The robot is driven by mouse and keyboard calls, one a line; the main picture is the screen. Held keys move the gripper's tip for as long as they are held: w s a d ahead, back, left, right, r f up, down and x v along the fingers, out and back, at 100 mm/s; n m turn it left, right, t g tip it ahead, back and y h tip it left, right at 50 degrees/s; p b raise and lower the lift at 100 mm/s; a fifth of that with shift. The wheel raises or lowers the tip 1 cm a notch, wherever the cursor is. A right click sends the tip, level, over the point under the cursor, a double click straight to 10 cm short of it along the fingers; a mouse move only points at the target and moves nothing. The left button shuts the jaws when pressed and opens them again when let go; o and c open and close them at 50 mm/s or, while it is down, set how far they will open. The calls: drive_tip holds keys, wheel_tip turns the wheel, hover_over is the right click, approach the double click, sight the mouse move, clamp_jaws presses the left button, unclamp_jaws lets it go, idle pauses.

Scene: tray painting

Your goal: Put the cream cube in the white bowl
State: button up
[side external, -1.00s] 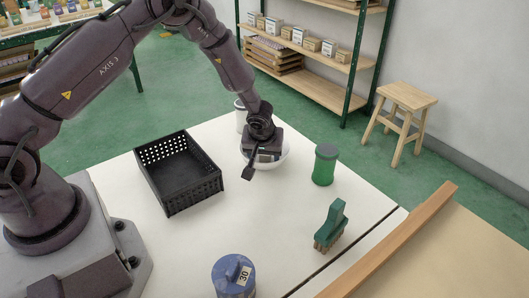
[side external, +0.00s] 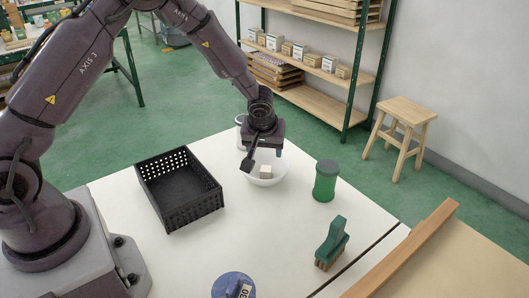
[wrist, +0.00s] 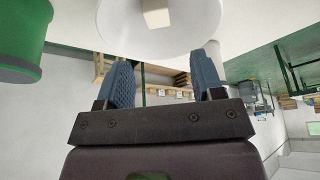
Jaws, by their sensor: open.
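The white bowl (side external: 251,178) stands upright on the pale table, beside the black crate. The cream cube (side external: 264,171) rests inside it. My gripper (side external: 267,153) is above the bowl, apart from the cube. In the wrist view its two blue-grey fingers (wrist: 163,68) are spread with nothing between them. That view also shows the bowl (wrist: 118,22) at the top, with the cube (wrist: 157,14) inside, partly cut off by the frame edge.
A black perforated crate (side external: 193,211) stands left of the bowl. A green jar (side external: 326,182) is to its right. A green-handled brush (side external: 332,243) and a blue lidded pot (side external: 233,286) are nearer the front. A pale mug (side external: 240,119) stands behind the bowl.

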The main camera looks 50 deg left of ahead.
drive_tip(key=s+m+g, duration=0.1)
drive_tip(key=s+m, duration=0.1)
drive_tip(key=s+r+m+g, duration=0.1)
drive_tip(key=s, duration=0.2)
drive_tip(key=shift+s+a+r+m, duration=0.1)
drive_tip(key=shift+s+r+m, duration=0.1)
drive_tip(key=shift+m, duration=0.2)
drive_tip(key=s+d+r+m+t+h, duration=0.1)
drive_tip(key=s+d+r+m+t, duration=0.1)
drive_tip(key=s+r, duration=0.9)
drive_tip(key=s+d+r+m+t+h, duration=0.2)
drive_tip(key=s+d+r+m, duration=0.1)
drive_tip(key=s+r, duration=0.7)
wheel_tip(320, 180, up, 3)
drive_tip(key=shift+s+d+r, duration=0.2)
drive_tip(key=shift+s+d, duration=0.2)
drive_tip(key=shift+d, duration=0.1)
